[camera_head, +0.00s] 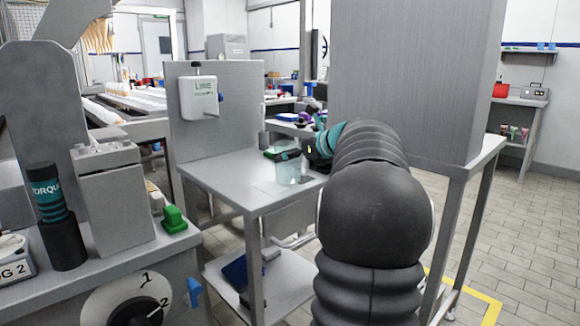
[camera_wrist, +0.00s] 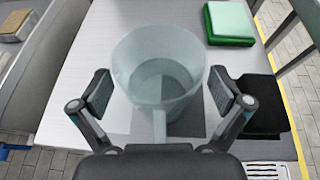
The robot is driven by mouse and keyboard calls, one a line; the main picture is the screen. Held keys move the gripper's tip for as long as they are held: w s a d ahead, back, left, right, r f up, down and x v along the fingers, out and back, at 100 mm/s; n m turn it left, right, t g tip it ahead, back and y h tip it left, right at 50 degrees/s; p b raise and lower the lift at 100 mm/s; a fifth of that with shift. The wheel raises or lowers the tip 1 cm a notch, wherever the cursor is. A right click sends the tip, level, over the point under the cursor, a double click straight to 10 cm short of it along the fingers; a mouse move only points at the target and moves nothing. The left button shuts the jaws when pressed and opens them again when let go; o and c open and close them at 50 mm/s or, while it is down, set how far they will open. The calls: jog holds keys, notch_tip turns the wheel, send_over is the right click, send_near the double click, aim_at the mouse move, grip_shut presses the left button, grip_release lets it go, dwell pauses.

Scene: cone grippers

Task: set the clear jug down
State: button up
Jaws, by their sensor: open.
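The clear jug (camera_wrist: 161,75) stands upright on the grey metal table (camera_wrist: 88,60) in the wrist view, open mouth toward the camera and its handle toward my palm. In the head view the jug (camera_head: 293,172) is a faint, see-through shape near the table's right part. My gripper (camera_wrist: 160,92) is open, with one finger on each side of the jug. A narrow gap shows between each finger pad and the jug wall. In the head view my arm hides most of the gripper.
A green box (camera_wrist: 229,24) lies beyond the jug to the right; a dark flat object (camera_wrist: 262,103) lies at the right near the table edge. The table is bare left of the jug. A tall grey cabinet (camera_head: 415,70) stands right of the table in the head view.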

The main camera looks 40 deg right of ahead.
jog(key=shift+w, duration=0.2)
jog(key=c, duration=1.5)
jog(key=shift+r+p, duration=0.35)
jog(key=shift+r, duration=0.9)
jog(key=shift+s+d+r+p, duration=1.15)
jog(key=shift+s+d+r, duration=2.9)
jog(key=shift+d+r, duration=0.1)
